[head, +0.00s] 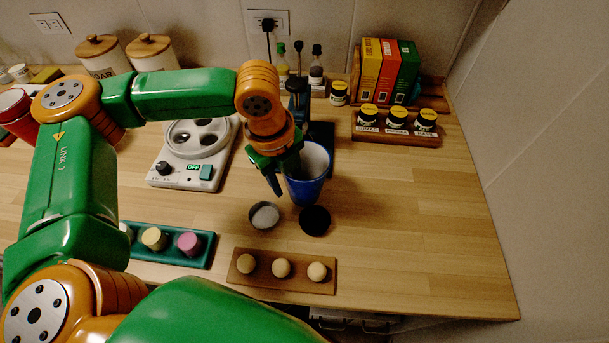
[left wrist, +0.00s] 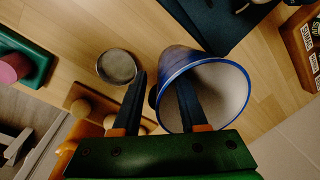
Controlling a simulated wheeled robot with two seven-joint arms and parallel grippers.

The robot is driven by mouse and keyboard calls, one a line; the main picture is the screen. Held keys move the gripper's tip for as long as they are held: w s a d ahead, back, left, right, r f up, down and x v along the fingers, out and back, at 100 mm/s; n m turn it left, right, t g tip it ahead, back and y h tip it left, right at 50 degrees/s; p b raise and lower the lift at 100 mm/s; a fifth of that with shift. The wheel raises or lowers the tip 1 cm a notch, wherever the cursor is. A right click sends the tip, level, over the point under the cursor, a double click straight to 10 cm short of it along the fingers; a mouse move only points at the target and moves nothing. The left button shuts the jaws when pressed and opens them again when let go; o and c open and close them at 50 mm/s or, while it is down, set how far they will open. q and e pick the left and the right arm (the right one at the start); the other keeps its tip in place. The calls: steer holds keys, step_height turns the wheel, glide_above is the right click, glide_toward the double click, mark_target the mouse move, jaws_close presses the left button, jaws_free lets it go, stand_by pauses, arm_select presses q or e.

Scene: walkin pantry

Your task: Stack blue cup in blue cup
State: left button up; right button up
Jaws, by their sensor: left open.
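A blue cup (head: 309,187) with a pale inside stands on the wooden counter, right of my left gripper (head: 282,176). In the left wrist view the cup (left wrist: 175,62) has its mouth facing the camera. The left gripper (left wrist: 160,88) is open there, with one finger reaching over the rim into the mouth and the other outside the wall. The fingers are apart, and I cannot tell whether either touches the cup. I can make out only one blue cup; whether another sits inside or beneath it cannot be told. My right gripper is not in view.
A small grey round dish (head: 264,215) and a black round piece (head: 314,220) lie just in front of the cup. A wooden tray (head: 305,284) with round knobs is nearer. A white scale-like device (head: 165,176) stands left, spice jars (head: 397,119) back right. The right counter is clear.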

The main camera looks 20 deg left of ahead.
arm_select(q)
jaws_close()
stand_by(0.4)
